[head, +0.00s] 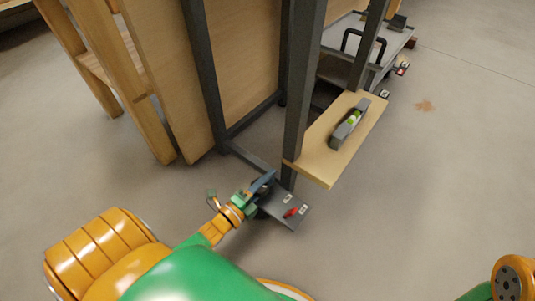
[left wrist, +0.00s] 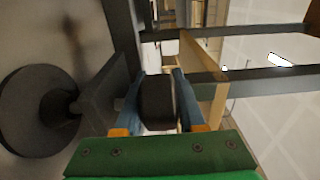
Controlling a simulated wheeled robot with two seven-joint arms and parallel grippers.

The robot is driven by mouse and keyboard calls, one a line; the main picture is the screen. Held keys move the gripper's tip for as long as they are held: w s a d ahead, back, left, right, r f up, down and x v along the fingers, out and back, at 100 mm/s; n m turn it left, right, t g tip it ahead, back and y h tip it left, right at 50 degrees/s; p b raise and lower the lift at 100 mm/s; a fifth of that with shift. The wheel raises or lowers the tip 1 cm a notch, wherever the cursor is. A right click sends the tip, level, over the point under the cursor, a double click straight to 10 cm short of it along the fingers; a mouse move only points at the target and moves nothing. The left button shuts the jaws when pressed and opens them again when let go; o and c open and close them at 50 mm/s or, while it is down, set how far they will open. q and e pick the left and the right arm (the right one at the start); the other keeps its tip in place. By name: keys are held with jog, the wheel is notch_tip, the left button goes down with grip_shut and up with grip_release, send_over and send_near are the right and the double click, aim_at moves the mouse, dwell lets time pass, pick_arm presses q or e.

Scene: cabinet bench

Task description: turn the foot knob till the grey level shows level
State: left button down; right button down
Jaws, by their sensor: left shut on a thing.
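The grey level (head: 345,132) lies on a pale wooden board (head: 330,155) on the dark frame. Its vial shows bright green; the bubble is too small to read. My left gripper (head: 264,184) is low at the foot of the near frame post. In the left wrist view its two blue-grey fingers are shut on the dark foot knob (left wrist: 158,100), one on each side. The gripper hides most of the knob in the head view. My right gripper is outside the views; only part of my right arm shows at the bottom right.
A grey plate (head: 271,206) with a red piece (head: 291,212) and small white labels is beside my left gripper. Dark posts (head: 304,85) rise close by. A round dark foot (left wrist: 35,110) shows in the left wrist view. The floor (head: 440,180) at right is clear.

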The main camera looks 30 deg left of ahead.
pick_arm(q)
jog(key=shift+a, duration=0.1)
jog(key=c, duration=0.8)
grip_release()
jog(key=s, duration=0.2)
jog(key=s+p, duration=0.1)
jog(key=s, duration=0.1)
jog(key=s+a+p, duration=0.1)
jog(key=s, duration=0.2)
jog(key=shift+d, duration=0.1)
jog(key=shift+s, duration=0.15)
